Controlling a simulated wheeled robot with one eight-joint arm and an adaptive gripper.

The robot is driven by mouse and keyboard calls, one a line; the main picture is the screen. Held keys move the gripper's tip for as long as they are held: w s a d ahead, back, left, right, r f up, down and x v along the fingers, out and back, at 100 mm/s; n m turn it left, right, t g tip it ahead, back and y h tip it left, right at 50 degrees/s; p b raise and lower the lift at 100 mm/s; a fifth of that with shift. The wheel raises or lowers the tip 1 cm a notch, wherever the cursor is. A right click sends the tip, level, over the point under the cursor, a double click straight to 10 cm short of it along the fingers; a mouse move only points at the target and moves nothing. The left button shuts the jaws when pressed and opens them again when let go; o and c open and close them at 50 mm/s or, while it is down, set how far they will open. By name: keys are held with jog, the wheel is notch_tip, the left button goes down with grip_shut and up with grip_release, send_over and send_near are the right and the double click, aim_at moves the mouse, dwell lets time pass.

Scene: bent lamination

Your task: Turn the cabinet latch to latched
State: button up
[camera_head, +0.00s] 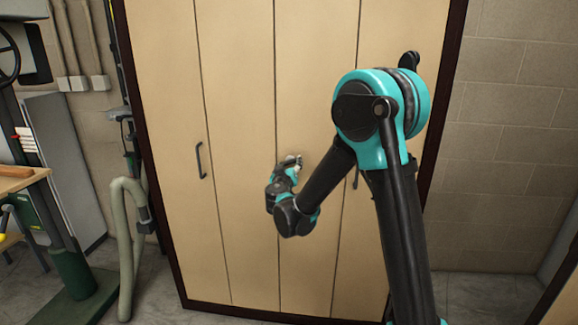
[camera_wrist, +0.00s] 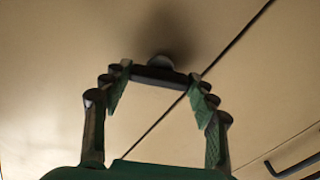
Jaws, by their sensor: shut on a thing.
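The tall cabinet (camera_head: 235,90) has pale wood doors in a dark frame, all closed. In the wrist view, the cabinet latch (camera_wrist: 158,74) is a dark short bar on a rounded mount (camera_wrist: 161,60), close beside a door seam.
A dark door handle (camera_head: 201,160) is on the left doors; another handle (camera_head: 355,180) is right of my gripper, partly behind my arm. A handle also shows at the wrist view's lower right (camera_wrist: 294,164). A hose (camera_head: 125,240) and workbench (camera_head: 20,180) stand at left.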

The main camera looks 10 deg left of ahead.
jog(key=n, duration=1.3)
jog(key=shift+n, duration=0.3)
dwell(0.4)
jog(key=o, duration=1.2)
jog(key=shift+c, duration=0.2)
jog(key=s, duration=1.2)
jog(key=shift+a, duration=0.2)
